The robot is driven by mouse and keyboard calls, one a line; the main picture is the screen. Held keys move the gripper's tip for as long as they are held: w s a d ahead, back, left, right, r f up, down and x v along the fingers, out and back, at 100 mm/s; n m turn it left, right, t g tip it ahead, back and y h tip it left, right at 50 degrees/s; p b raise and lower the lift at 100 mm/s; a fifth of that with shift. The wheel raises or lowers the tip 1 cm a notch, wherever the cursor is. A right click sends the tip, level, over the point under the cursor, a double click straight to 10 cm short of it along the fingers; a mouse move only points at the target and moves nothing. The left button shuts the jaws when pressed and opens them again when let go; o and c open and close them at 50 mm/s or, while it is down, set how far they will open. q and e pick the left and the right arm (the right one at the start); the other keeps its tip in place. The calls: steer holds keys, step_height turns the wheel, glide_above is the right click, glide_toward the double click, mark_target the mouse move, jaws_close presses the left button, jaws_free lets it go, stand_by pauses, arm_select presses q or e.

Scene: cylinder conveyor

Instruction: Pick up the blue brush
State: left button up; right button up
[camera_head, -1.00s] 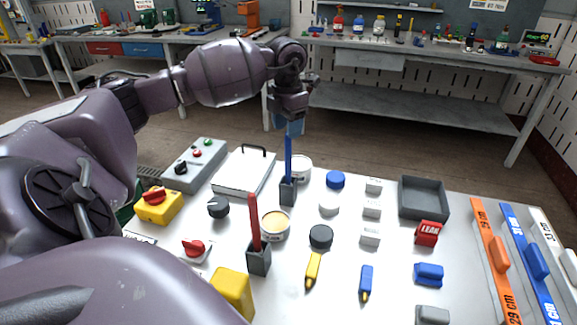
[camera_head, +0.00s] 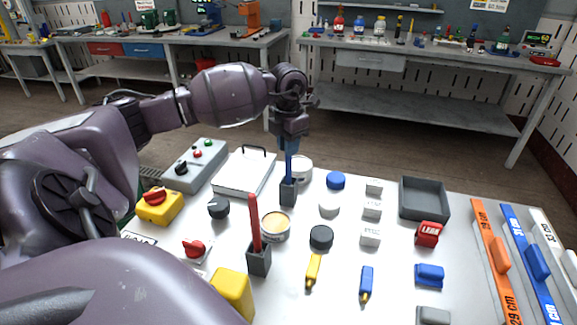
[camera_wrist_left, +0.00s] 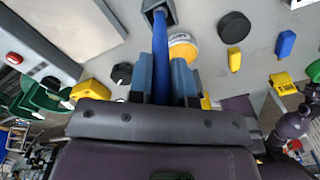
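The blue brush (camera_head: 288,163) stands upright in a dark grey square holder (camera_head: 288,192) on the white table. My left gripper (camera_head: 290,147) points down from above, with its fingers on either side of the upper part of the blue handle. In the left wrist view, the blue handle (camera_wrist_left: 160,42) runs from its holder (camera_wrist_left: 157,10) in between the two blue-grey fingers (camera_wrist_left: 163,75). The fingers look apart, with the handle nearer one of them; the upper end of the handle is hidden by the gripper. My right gripper is not in view.
A red brush (camera_head: 253,222) stands in a similar holder nearby. An orange-topped tub (camera_head: 275,226) and a white tub (camera_head: 301,169) are close to the blue brush's holder. A white box with a black handle (camera_head: 245,171) lies to the left. A grey tray (camera_head: 424,213) sits at the right.

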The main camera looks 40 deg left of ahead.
arm_select(q)
jaws_close()
step_height(320, 180, up, 20)
steer(key=shift+p, duration=0.45)
stand_by(0.9)
